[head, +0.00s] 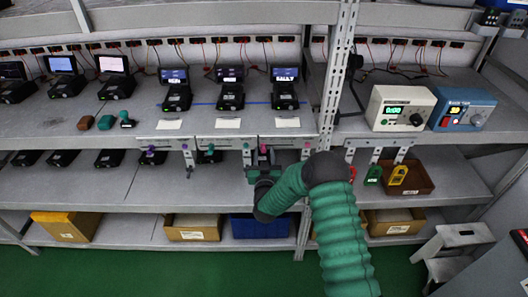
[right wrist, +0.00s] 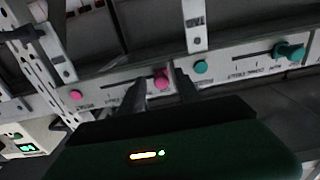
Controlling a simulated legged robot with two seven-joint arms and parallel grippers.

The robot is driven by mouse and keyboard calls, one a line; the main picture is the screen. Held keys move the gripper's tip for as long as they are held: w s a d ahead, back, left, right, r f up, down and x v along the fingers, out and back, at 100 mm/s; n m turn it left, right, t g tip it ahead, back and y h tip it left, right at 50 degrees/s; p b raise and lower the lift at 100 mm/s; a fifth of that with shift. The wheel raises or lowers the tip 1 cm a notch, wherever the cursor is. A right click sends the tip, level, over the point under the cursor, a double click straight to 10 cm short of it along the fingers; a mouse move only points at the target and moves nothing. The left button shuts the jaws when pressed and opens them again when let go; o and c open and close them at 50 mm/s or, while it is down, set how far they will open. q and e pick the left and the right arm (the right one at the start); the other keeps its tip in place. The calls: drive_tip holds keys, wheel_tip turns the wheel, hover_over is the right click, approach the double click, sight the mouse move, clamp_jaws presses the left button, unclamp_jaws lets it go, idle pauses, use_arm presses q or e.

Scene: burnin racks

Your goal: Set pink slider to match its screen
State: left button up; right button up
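The pink slider knob (right wrist: 161,78) sits at the end of its slot farthest from the round pink button (right wrist: 76,95) on the same white strip. In the head view the pink knob (head: 263,149) is at the left of the right-hand strip, partly hidden by my gripper. My right gripper (right wrist: 160,88) is open, with one dark finger on each side of the knob; contact cannot be told. It also shows in the head view (head: 263,163). The screen (head: 285,74) above this strip is lit blue and white, its text too small to read. My left gripper is out of view.
Beside the pink strip is a strip with a teal knob (right wrist: 290,50) and a teal button (right wrist: 200,67). A rack post (head: 335,75) stands right of the pink strip. A lower shelf (head: 120,190) runs beneath.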

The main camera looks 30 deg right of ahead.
drive_tip(key=shift+w+a, duration=0.1)
drive_tip(key=shift+w, duration=0.05)
drive_tip(key=shift+r, duration=0.1)
clamp_jaws()
idle(1.3)
